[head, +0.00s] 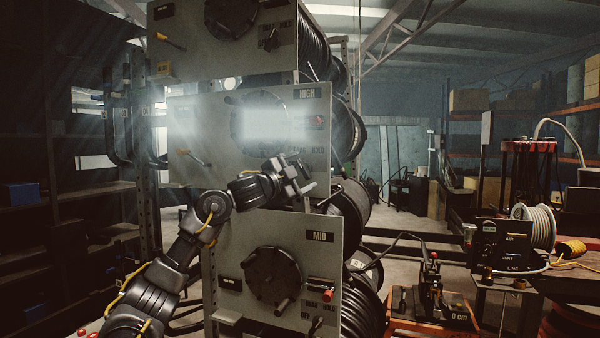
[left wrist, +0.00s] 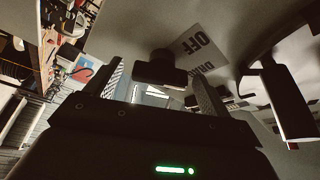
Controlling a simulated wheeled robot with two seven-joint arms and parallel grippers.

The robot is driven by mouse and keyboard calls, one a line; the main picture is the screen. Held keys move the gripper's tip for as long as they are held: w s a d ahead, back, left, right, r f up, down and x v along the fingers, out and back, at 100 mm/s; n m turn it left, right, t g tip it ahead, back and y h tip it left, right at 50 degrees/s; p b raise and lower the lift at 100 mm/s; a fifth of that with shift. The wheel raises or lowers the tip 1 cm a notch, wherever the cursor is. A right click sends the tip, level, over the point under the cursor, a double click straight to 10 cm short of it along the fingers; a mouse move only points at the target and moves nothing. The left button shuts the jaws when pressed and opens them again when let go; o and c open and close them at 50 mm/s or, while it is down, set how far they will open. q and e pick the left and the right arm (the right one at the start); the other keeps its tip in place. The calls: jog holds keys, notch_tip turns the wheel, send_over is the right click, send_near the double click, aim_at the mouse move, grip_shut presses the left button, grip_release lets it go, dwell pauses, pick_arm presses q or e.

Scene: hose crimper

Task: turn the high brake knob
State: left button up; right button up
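The HIGH panel (head: 225,115) is the grey plate in the middle of the head view. Its brake knob is mostly hidden behind my left gripper there, near the panel's lower right corner. In the left wrist view a black knob (left wrist: 160,69) stands on the panel beside an upside-down label (left wrist: 196,48) reading OFF. My left gripper (head: 298,173) is in front of this corner. Its fingers (left wrist: 161,88) are apart, with the knob showing between and just beyond their tips. I cannot tell whether they touch it. My right gripper is in neither view.
A red knob (head: 318,120) sits higher on the HIGH panel, and a yellow-tipped lever (head: 193,157) at its left. The MID panel (head: 225,240) is below, with a black crank wheel (head: 272,275). A dark handle (left wrist: 285,100) juts out at the right of the left wrist view.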

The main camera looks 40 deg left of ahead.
pick_arm(q)
jog(key=s+f+b, duration=0.2)
jog(key=s+b, duration=0.2)
jog(key=s, duration=0.6)
jog(key=shift+s, duration=0.35)
jog(key=shift+w+f, duration=0.1)
